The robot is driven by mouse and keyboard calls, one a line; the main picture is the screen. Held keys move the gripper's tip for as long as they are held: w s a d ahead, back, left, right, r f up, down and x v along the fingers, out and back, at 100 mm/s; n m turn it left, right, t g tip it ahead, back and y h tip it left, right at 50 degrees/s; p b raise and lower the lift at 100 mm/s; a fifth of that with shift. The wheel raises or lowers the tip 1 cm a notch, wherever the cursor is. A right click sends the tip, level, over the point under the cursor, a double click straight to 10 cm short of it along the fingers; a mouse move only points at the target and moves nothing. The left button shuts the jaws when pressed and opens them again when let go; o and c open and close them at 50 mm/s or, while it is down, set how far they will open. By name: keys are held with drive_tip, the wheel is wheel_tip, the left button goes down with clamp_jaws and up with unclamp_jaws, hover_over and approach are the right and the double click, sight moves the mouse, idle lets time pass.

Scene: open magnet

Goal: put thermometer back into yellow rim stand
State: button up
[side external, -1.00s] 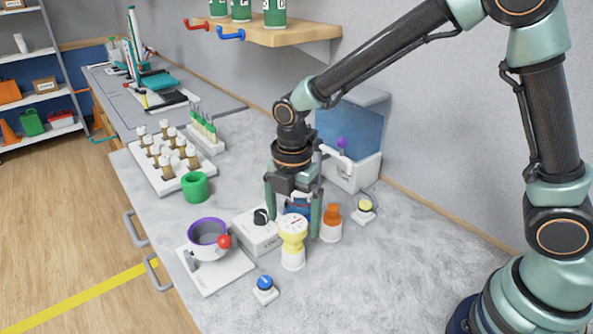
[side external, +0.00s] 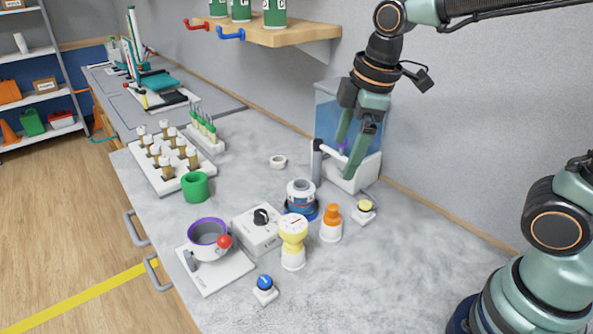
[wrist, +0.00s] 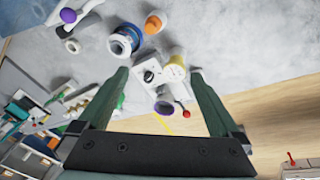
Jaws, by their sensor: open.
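The yellow head also shows in the wrist view (wrist: 176,60). My gripper (side external: 345,160) is open and empty, raised by the blue-walled tank at the back, well away from the yellow piece. In the wrist view its fingers (wrist: 158,75) are spread with nothing held.
A blue-collared white jar (side external: 301,193), an orange-topped stand (side external: 331,222) and a grey knob box (side external: 256,231) surround the yellow piece. A purple-rimmed bowl (side external: 208,231) is front left. The tank (side external: 362,170) stands by the wall. Bench at front right is clear.

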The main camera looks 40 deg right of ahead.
drive_tip(key=s+d+m+t, duration=0.2)
drive_tip(key=s+d+m, duration=0.3)
drive_tip(key=m, duration=0.6)
drive_tip(key=shift+s+d+r+t, duration=0.15)
drive_tip(key=shift+d+r+t, duration=0.25)
drive_tip(key=shift+d, duration=0.05)
